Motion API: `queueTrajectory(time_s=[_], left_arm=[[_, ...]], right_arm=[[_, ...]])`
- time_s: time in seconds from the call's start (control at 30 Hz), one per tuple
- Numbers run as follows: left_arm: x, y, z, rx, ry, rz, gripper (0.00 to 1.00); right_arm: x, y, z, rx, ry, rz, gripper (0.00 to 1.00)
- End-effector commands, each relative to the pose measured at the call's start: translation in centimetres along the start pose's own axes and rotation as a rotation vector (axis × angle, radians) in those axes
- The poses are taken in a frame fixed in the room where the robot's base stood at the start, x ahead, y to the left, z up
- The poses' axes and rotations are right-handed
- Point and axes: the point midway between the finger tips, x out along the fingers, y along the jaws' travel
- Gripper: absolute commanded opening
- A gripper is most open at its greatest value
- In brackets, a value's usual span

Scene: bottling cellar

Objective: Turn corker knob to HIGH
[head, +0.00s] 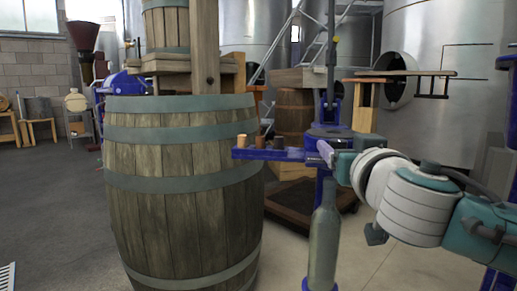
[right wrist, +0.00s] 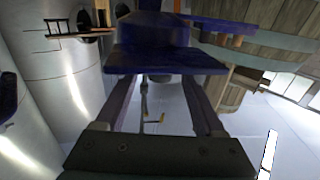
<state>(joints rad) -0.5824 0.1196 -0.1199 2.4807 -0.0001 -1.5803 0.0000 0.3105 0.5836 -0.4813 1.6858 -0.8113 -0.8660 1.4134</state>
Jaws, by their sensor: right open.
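The blue corker (head: 330,131) stands right of the barrel in the head view, with a blue shelf (head: 263,154) reaching left from it. A green bottle (head: 323,245) stands upright below. My right gripper (head: 326,152) comes in from the right, close beside the corker. In the right wrist view its two fingers (right wrist: 160,85) are apart, with a blue part of the corker (right wrist: 165,60) ahead of them. I cannot tell whether they touch it. I cannot make out the knob or its setting; the gripper may hide it. My left gripper is not in view.
A large wooden barrel (head: 185,190) fills the left middle. Small corks (head: 242,141) stand on the blue shelf. Steel tanks (head: 435,90) and a ladder (head: 310,45) are behind. The grey floor (head: 50,200) at left is clear.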

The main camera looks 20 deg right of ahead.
Motion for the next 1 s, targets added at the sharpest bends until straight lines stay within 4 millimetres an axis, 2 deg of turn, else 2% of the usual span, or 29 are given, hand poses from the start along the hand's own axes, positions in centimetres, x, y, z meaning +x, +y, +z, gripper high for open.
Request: queueTrajectory(time_s=[0.1,0.37,1.0], left_arm=[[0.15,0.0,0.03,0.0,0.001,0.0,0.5],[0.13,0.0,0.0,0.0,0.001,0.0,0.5],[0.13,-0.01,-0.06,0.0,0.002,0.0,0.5]], right_arm=[[0.59,0.03,0.03,0.0,-0.001,0.001,0.71],[0.67,0.02,-0.01,0.0,-0.001,0.0,0.71],[0.64,0.03,0.0,0.0,-0.001,0.001,0.0]])
